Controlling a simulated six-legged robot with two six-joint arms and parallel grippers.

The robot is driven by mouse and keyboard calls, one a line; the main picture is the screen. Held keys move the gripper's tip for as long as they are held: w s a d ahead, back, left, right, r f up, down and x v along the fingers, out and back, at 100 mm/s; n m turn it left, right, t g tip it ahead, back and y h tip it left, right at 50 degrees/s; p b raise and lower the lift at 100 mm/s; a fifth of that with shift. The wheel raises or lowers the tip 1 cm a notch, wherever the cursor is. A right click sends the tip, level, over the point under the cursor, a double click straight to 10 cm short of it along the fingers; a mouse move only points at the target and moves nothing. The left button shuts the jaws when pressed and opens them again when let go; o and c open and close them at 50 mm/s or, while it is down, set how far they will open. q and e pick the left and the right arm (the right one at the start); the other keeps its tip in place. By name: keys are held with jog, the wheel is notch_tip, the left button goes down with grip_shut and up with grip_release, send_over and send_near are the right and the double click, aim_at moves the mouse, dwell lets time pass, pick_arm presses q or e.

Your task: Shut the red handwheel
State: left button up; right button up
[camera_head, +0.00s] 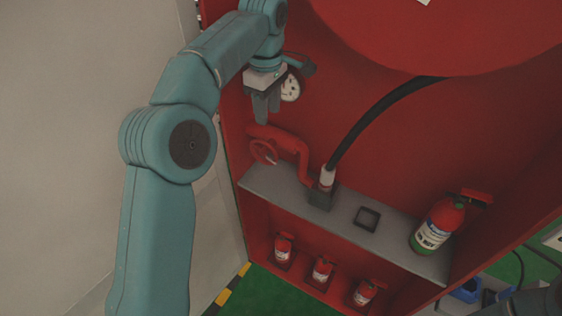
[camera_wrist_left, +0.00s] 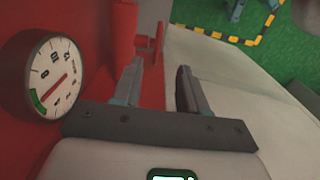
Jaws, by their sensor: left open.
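The red handwheel (camera_head: 263,151) sits at the left end of a red pipe (camera_head: 290,141) above the grey shelf in the head view. My left gripper (camera_head: 265,118) points down just above the handwheel and pipe, apart from the wheel as far as I can tell. In the left wrist view, the two fingers of my left gripper (camera_wrist_left: 160,80) are spread with nothing between them. A red part of the valve (camera_wrist_left: 150,48) shows beyond the fingers there; the wheel's rim is not clear. My right gripper is not visible.
A pressure gauge (camera_head: 291,85) is right beside my left gripper; it also shows in the left wrist view (camera_wrist_left: 46,77). A black hose (camera_head: 370,122) runs up from the grey shelf (camera_head: 290,197). A fire extinguisher (camera_head: 437,226) stands at the shelf's right, with several more below.

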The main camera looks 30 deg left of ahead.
pick_arm(q)
jog(key=b, duration=0.1)
send_over(269, 156)
jog(key=f, duration=0.2)
jog(key=w+f, duration=0.1)
jog(key=f, duration=0.1)
jog(key=shift+f, duration=0.2)
notch_tip(269, 156, down, 10)
jog(key=shift+a+f, duration=0.15)
jog(key=shift+f, duration=0.05)
jog(key=shift+s+a+f, duration=0.1)
jog(key=shift+s+f, duration=0.05)
jog(key=shift+f, duration=0.45)
jog(key=shift+d+f, duration=0.15)
jog(key=shift+d, duration=0.05)
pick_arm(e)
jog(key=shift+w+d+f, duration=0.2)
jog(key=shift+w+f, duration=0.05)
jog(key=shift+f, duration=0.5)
pick_arm(q)
jog(key=shift+a, duration=0.1)
grip_shut()
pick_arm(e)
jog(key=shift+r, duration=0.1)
